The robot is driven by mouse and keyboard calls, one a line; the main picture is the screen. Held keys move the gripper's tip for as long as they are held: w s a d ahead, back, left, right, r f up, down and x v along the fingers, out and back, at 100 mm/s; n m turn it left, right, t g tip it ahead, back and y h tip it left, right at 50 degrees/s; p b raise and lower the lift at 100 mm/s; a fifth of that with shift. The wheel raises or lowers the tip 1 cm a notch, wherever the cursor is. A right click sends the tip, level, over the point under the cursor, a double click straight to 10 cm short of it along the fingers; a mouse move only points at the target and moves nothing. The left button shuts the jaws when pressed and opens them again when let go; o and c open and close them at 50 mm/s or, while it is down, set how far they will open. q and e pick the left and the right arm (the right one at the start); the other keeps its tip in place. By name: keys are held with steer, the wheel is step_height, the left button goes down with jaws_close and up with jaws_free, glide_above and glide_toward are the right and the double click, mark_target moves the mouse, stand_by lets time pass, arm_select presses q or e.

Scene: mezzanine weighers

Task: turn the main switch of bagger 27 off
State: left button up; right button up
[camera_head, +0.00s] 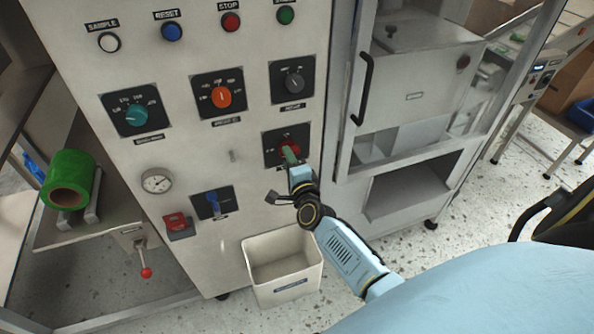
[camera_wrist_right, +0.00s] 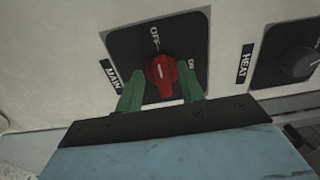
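The main switch is a red knob (camera_wrist_right: 162,74) on a black plate (camera_wrist_right: 130,45) marked OFF and ON, with a MAIN label beside it. In the head view its black plate (camera_head: 272,142) sits low on the right of the bagger's pale panel (camera_head: 222,130). My right gripper (camera_wrist_right: 160,88) has green fingers, one on each side of the knob, with the knob between them. The fingers look apart, and I see no clear grip on the knob. Which mark the knob points at is hard to tell. My left gripper is not in view.
A HEAT knob (camera_wrist_right: 300,62) is beside the main switch in the wrist view. Above are an orange selector (camera_head: 221,97), a grey knob (camera_head: 294,83) and push buttons. A red switch (camera_head: 176,222) is lower left. An open bin (camera_head: 290,290) stands below; a glazed cabinet (camera_head: 410,90) is right.

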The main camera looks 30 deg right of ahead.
steer(key=v, duration=1.2)
steer(key=shift+s, duration=0.25)
steer(key=shift+a, duration=0.1)
steer(key=s+a+f+n+g+y+b, duration=0.1)
steer(key=s+a+f+n+g+y, duration=0.2)
steer(key=f, duration=0.7)
steer(key=s+a+f+n+g+b, duration=0.15)
steer(key=s+f+n, duration=0.35)
steer(key=f, duration=0.5)
steer(key=s+a+f+n+g+y+b, duration=0.1)
steer(key=s+a+f+n+g+y, duration=0.3)
steer(key=f, duration=0.6)
steer(key=s+d+f+n+g+h+b, duration=0.1)
steer(key=s+f+n+g, duration=0.3)
steer(key=s+f, duration=0.4)
steer(key=s+d+f+n+g+h+b, duration=0.1)
steer(key=s+f+n+g, duration=0.3)
steer(key=s, duration=1.5)
step_height(320, 180, down, 4)
steer(key=d+n+h, duration=0.1)
steer(key=n, duration=0.2)
steer(key=shift+s+d, duration=0.2)
steer(key=shift+d, duration=0.2)
